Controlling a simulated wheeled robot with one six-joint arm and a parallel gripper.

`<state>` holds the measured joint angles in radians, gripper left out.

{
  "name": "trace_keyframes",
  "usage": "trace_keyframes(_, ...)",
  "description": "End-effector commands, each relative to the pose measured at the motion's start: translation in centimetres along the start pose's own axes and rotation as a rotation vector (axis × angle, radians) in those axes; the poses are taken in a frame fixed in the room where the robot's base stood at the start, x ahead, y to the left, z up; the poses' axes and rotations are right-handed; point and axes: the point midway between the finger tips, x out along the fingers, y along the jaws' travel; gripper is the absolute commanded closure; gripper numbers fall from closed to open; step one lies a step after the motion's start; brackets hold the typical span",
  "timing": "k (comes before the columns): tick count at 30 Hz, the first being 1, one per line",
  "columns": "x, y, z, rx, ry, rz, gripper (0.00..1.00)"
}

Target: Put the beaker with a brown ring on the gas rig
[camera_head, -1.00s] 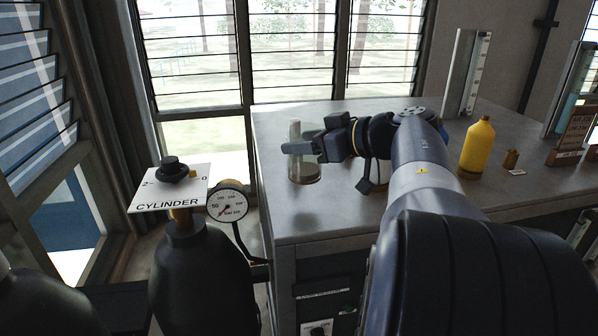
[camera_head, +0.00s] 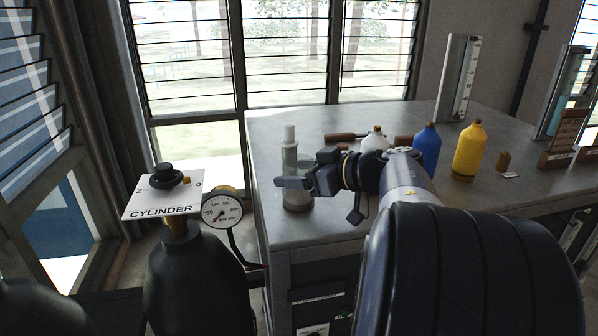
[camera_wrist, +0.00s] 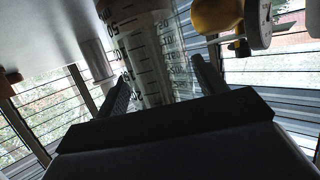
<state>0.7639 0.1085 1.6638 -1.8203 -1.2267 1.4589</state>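My gripper (camera_head: 293,182) is over the left end of the grey bench and is closed around a clear glass beaker (camera_head: 298,200), whose lower part shows below the fingers. In the wrist view the beaker (camera_wrist: 150,65) has dark graduation marks and stands between the two fingers (camera_wrist: 162,85). A brown ring on it cannot be made out now. A gas cylinder with a "CYLINDER" plate (camera_head: 163,197) and a round pressure gauge (camera_head: 222,211) stands left of the bench; I cannot tell for sure which part is the gas rig.
White (camera_head: 375,140), blue (camera_head: 427,148) and yellow (camera_head: 469,150) bottles stand farther right on the bench (camera_head: 330,225). A tall scaled stand (camera_head: 459,78) is at the back. The bench front is clear.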

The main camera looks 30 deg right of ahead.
Motion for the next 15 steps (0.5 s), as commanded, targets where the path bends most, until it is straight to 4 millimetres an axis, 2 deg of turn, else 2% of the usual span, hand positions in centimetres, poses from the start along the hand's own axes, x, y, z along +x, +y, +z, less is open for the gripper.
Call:
trace_keyframes(3,0.0,0.0,-0.01,0.0,0.0,0.0,0.23)
trace_keyframes(12,-0.11,-0.01,-0.34,-0.002,0.0,0.0,0.23)
trace_keyframes(15,-0.9,0.09,-0.24,0.0,0.001,0.004,0.23)
